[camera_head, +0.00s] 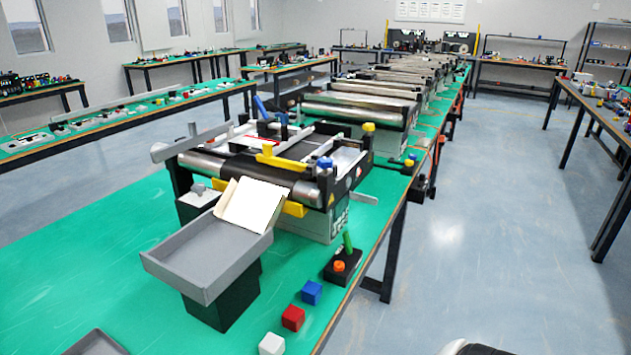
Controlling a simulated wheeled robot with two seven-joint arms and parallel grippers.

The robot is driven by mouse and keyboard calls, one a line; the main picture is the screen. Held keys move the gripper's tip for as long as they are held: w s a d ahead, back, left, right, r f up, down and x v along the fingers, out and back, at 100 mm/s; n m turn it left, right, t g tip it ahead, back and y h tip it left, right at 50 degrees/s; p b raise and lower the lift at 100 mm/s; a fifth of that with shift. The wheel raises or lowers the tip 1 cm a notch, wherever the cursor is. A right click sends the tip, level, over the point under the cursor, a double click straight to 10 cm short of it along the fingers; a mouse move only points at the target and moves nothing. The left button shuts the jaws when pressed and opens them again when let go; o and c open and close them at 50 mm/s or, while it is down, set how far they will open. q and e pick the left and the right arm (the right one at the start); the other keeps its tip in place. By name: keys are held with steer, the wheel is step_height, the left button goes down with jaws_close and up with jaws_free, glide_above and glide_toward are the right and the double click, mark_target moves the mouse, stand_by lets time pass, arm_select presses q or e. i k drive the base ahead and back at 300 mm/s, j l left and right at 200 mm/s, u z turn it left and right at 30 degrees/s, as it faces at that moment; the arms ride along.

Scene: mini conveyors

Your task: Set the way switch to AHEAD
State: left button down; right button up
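A mini conveyor (300,231) stands on the green table, with a dark belt, grey rollers and a frame on top. A small black box (334,275) sits at its near right foot, with an orange knob (339,266) and a green lever (347,242) that stands nearly upright, leaning slightly left. A yellow bar (280,159) and a blue upright handle (261,107) show on top of the conveyor. I cannot tell which of these is the way switch; no AHEAD label is readable.
A grey tray (170,262) on a black stand is at the conveyor's near end, below a cream chute plate (262,205). Blue (312,292), red (293,318) and white (271,344) cubes lie near the table's right edge. The floor (480,240) to the right is clear.

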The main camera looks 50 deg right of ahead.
mark_target(346, 235)
steer(key=z, duration=1.8)
steer(key=l+z, duration=0.65)
